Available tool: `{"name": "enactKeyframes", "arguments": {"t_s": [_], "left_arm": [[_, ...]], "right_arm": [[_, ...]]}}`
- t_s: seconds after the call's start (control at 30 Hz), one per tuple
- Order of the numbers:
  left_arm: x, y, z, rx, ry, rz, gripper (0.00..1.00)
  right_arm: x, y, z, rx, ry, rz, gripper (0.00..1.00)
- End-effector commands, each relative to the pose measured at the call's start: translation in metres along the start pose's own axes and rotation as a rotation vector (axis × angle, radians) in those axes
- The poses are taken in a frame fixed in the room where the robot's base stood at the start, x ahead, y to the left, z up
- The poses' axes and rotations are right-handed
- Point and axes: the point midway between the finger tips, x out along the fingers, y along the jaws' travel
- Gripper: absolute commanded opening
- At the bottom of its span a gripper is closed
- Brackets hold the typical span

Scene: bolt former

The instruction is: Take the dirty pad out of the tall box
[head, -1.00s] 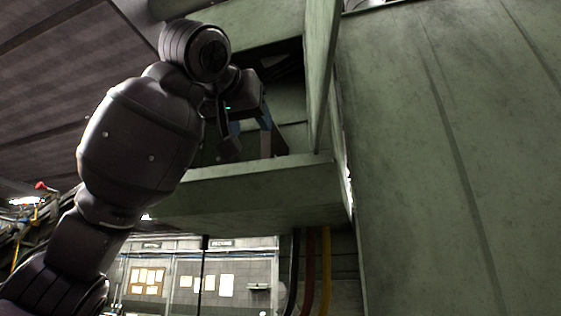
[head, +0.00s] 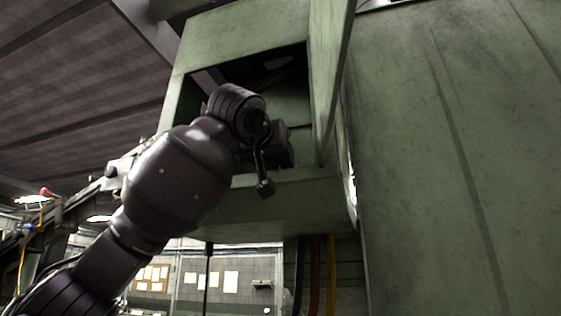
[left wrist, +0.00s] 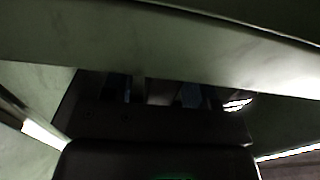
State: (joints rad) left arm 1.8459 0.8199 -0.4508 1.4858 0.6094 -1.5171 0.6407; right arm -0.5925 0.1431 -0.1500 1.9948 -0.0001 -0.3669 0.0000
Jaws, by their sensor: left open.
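The tall box (head: 280,200) is a green metal box with an open front, high in the middle of the head view. Its inside is dark. My left gripper (head: 280,148) is at the opening, just above the front lower edge, mostly hidden behind my own wrist. In the left wrist view the open left gripper (left wrist: 155,93) shows dimly, with bluish patches at its fingers and a green wall band above. I cannot make out the dirty pad in either view. My right gripper is not in view.
A green door panel (head: 327,80) stands open at the right side of the opening. A large green machine wall (head: 450,160) fills the right. Dark, red and yellow hoses (head: 315,275) hang below the box.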

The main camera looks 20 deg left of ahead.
Motion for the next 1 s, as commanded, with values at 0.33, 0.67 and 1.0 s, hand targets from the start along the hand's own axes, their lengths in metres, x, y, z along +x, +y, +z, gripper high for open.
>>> {"name": "enactKeyframes", "arguments": {"t_s": [0.33, 0.67, 1.0], "left_arm": [[0.004, 0.000, 0.001, 0.001, 0.000, 0.000, 0.46], [0.004, 0.000, 0.000, 0.001, 0.000, 0.001, 0.00], [0.003, 0.001, -0.007, 0.000, 0.002, 0.001, 0.00]], "right_arm": [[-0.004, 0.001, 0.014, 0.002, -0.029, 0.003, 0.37], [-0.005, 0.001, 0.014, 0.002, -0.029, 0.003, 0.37], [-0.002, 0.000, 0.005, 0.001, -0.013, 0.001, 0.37]]}}
